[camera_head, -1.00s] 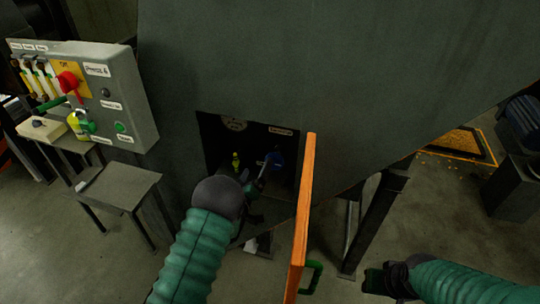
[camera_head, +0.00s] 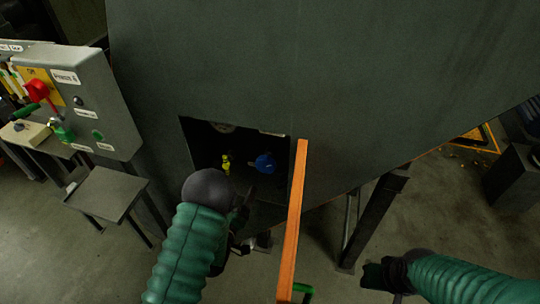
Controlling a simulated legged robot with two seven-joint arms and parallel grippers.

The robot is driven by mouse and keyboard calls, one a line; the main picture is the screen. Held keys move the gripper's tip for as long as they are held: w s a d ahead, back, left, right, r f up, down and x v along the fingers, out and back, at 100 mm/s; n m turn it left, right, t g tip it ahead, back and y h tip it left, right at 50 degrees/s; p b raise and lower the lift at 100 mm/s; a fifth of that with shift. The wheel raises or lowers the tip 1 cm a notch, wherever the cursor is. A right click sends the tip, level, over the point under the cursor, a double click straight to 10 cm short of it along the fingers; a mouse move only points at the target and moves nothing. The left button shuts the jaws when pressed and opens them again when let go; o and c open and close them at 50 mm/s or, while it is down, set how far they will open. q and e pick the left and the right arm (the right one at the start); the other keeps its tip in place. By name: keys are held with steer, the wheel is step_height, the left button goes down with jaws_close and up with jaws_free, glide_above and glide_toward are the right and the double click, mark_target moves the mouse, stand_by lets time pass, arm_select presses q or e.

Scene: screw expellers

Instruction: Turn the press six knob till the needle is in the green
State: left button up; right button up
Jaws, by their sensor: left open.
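A blue knob (camera_head: 265,163) sits inside the dark square opening in the large grey-green housing. My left gripper (camera_head: 246,198) is open and empty, at the lower part of the opening, below and a little left of the knob. It looks apart from the knob, and its fingers are dark and partly hidden by my wrist. My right gripper (camera_head: 372,276) is low at the right, away from the opening; its jaws are unclear.
An orange door (camera_head: 294,222) stands swung out at the opening's right edge, close to my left arm. A yellow-green item (camera_head: 226,164) is left of the knob. A control box (camera_head: 88,98) and a small metal stand (camera_head: 106,193) are at the left.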

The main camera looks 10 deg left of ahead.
arm_select(q)
steer(key=s+a, duration=0.1)
steer(key=s, duration=0.6)
steer(key=shift+s+a+r, duration=0.15)
steer(key=shift+a+r, duration=0.05)
steer(key=shift+r, duration=0.1)
stand_by(0.5)
